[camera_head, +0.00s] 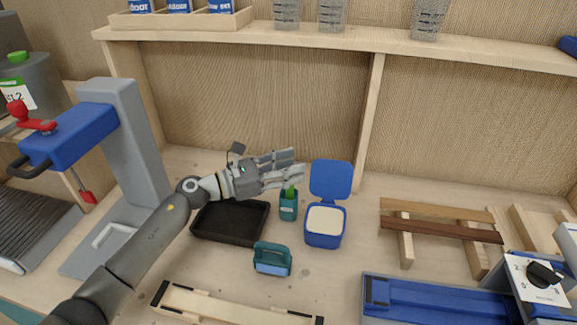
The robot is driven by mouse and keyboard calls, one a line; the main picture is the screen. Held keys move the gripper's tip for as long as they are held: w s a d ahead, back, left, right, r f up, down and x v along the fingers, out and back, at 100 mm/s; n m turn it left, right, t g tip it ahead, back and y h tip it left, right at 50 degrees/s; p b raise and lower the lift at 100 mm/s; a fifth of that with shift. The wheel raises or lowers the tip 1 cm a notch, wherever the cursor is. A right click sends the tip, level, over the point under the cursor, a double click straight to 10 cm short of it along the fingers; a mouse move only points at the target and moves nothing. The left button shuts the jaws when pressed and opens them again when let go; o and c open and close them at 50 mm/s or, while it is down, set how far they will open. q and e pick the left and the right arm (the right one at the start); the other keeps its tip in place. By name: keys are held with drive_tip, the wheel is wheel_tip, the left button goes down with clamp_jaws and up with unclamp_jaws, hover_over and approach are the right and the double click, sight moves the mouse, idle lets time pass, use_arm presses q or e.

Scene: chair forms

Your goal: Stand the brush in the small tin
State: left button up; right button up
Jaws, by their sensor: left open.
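A small teal tin (288,209) stands upright on the workbench, left of the blue box. A short bright green piece, which looks like part of the brush (290,190), sticks up from its mouth. The rest of it is hidden by the tin and my fingers. My left gripper (300,164) is open, with its fingers pointing right, just above the tin and the green piece. I cannot tell whether a finger touches the green piece. My right gripper is not in view.
A blue box (325,238) with its lid raised stands right of the tin. A black tray (230,237) lies under my left forearm. A teal block with a handle (272,262) sits in front. Wooden slats (440,229) lie on the right. The shelf (330,39) runs above.

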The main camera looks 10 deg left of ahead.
use_arm(q)
drive_tip(key=shift+s+a, duration=0.1)
drive_tip(key=v, duration=1.1)
drive_tip(key=shift+s+a, duration=0.2)
drive_tip(key=shift+a, duration=0.1)
idle(0.3)
